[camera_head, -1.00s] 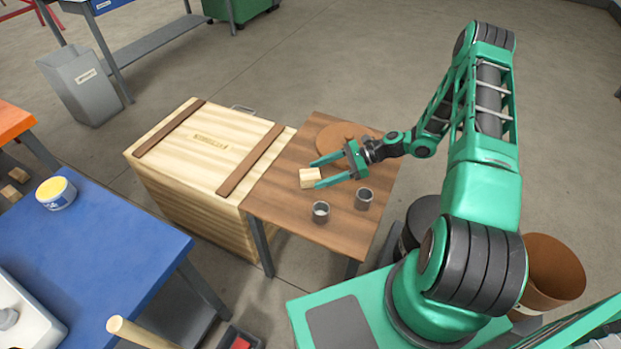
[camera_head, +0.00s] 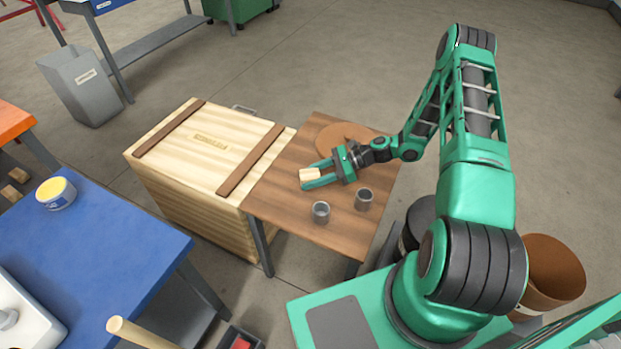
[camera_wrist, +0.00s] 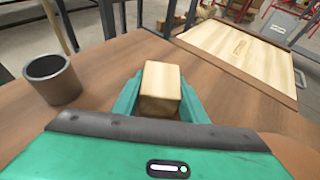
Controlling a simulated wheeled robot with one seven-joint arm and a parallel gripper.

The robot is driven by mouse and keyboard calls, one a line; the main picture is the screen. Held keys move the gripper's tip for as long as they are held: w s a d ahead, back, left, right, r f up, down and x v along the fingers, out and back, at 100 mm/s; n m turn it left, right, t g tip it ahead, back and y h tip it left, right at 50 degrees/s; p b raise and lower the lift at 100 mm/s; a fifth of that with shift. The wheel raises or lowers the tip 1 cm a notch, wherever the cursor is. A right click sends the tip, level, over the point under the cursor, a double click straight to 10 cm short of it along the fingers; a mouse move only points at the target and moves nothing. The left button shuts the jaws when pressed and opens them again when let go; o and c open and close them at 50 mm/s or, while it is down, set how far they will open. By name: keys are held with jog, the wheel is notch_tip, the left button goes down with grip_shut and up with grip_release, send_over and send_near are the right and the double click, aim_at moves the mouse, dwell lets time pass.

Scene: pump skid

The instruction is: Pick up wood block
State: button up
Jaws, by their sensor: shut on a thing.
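The wood block (camera_head: 309,174) is a small pale cube at the left part of the brown wooden table (camera_head: 290,207). My gripper (camera_head: 315,176) is shut on it, with one green finger on each side. In the wrist view the block (camera_wrist: 161,88) sits between the two fingertips, its top and near face showing. I cannot tell whether its underside touches the table.
Two grey metal cups stand near the table's front, one (camera_head: 321,212) left of the other (camera_head: 365,199). A round brown disc (camera_head: 333,136) lies at the back. A large wooden crate (camera_head: 200,150) stands left of the table. A blue-topped table (camera_head: 110,250) is at the lower left.

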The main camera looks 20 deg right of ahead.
aim_at(310, 174)
jog(key=shift+r, duration=0.15)
notch_tip(310, 174, up, 4)
jog(key=shift+r, duration=0.1)
jog(key=s+a+r, duration=0.3)
jog(key=a+r, duration=0.3)
jog(key=a, duration=0.5)
jog(key=shift+r, duration=0.25)
jog(key=shift+a, duration=0.1)
